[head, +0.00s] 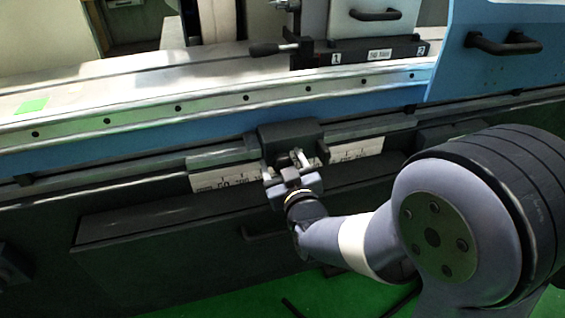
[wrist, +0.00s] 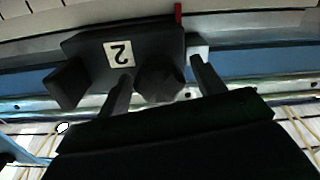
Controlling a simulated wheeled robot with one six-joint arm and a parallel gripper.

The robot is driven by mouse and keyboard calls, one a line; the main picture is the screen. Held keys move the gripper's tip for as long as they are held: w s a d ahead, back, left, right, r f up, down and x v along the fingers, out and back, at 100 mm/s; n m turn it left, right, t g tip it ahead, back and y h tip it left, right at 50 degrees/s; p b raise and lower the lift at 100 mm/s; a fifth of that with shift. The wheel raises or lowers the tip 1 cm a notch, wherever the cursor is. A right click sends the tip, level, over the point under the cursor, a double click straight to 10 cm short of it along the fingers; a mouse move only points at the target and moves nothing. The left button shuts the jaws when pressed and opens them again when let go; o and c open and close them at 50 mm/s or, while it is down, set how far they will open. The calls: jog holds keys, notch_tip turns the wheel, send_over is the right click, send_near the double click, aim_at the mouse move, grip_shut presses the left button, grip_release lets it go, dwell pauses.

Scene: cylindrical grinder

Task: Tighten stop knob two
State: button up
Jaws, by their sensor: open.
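A dark stop block (head: 287,135) sits on the rail along the machine front. In the wrist view this block (wrist: 75,48) carries a white label with an upside-down 2 (wrist: 119,54). A dark rounded knob (wrist: 160,84), stop knob two, projects from it toward my gripper. My gripper (wrist: 162,70) is open, with one finger on each side of the knob; I cannot tell whether either finger touches it. In the head view my gripper (head: 283,164) is at the front of the block and hides the knob.
A white ruler scale (head: 208,182) runs behind and below the block. A dark box-like panel (head: 150,255) lies below. A black lever (head: 265,49) and a blue cover with a handle (head: 503,44) are above. A red tab (wrist: 178,12) shows beside the block.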

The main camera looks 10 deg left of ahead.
jog(key=c, duration=1)
jog(key=shift+f+m+b, duration=0.15)
jog(key=shift+m+b, duration=0.25)
jog(key=shift+b, duration=0.25)
jog(key=m+b, duration=0.2)
jog(key=b, duration=0.1)
jog(key=shift+f+m+b, duration=0.1)
jog(key=shift+m+b, duration=0.3)
jog(key=m+b, duration=0.5)
jog(key=b, duration=0.1)
jog(key=shift+d, duration=0.1)
jog(key=m+b, duration=0.5)
jog(key=b, duration=0.1)
jog(key=shift+m, duration=0.4)
jog(key=m+b, duration=0.3)
jog(key=shift+m+b, duration=0.4)
